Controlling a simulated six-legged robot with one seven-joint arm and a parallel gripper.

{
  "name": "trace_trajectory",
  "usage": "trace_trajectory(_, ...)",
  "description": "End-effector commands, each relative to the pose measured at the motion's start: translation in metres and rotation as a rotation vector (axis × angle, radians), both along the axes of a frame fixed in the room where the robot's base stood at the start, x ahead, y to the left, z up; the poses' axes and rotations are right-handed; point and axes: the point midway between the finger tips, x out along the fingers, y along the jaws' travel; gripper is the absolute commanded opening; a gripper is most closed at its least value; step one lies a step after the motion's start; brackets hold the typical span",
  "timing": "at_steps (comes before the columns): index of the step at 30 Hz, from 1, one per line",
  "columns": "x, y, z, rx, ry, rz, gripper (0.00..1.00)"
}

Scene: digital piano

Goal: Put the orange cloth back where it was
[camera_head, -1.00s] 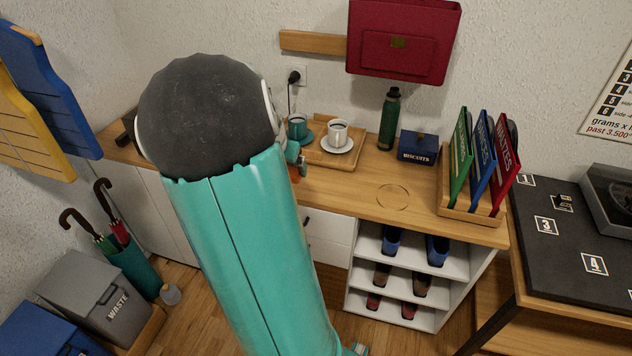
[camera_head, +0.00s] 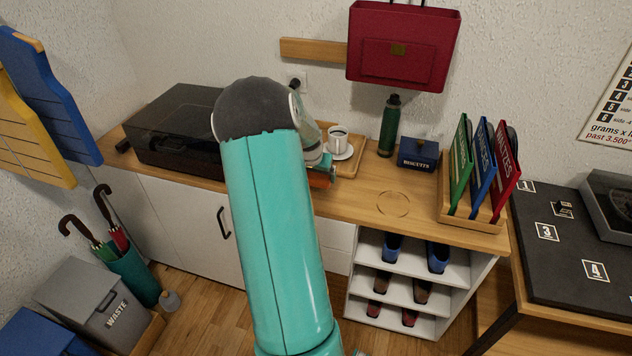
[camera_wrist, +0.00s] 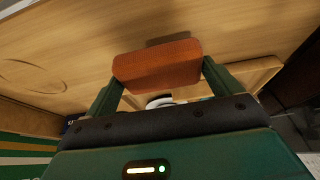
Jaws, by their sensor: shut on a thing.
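The orange cloth (camera_wrist: 157,66) is a folded, block-like pad held between the two green fingers of my gripper (camera_wrist: 160,75) in the wrist view. In the head view a strip of the cloth (camera_head: 320,181) shows past my arm, in front of the wooden tray (camera_head: 352,168). My gripper (camera_head: 325,167) is partly hidden by my arm there. The cloth is close to the wooden cabinet top (camera_head: 350,205); I cannot tell whether it touches it.
A white cup (camera_head: 338,138) on a saucer stands on the tray. A green bottle (camera_head: 389,125), a blue biscuits box (camera_head: 418,152) and a folder rack (camera_head: 470,213) stand to the right. A black case (camera_head: 175,130) is at left. The cabinet top around the faint circle (camera_head: 393,204) is clear.

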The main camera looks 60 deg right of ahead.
Motion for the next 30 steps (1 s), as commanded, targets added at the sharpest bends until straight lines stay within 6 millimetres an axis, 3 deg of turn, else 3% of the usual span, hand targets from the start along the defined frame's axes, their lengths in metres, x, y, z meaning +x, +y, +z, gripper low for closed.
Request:
trace_trajectory(6,-0.002,-0.002,-0.032,0.003,0.002,-0.002,0.69)
trace_trajectory(17,-0.001,-0.002,-0.036,0.001,0.001,-0.001,0.69)
trace_trajectory(18,-0.001,-0.002,-0.036,0.001,0.001,-0.001,0.94)
trace_trajectory(19,-0.001,-0.002,-0.036,0.001,0.001,-0.001,1.00)
trace_trajectory(30,-0.001,0.000,-0.027,0.000,0.001,0.000,1.00)
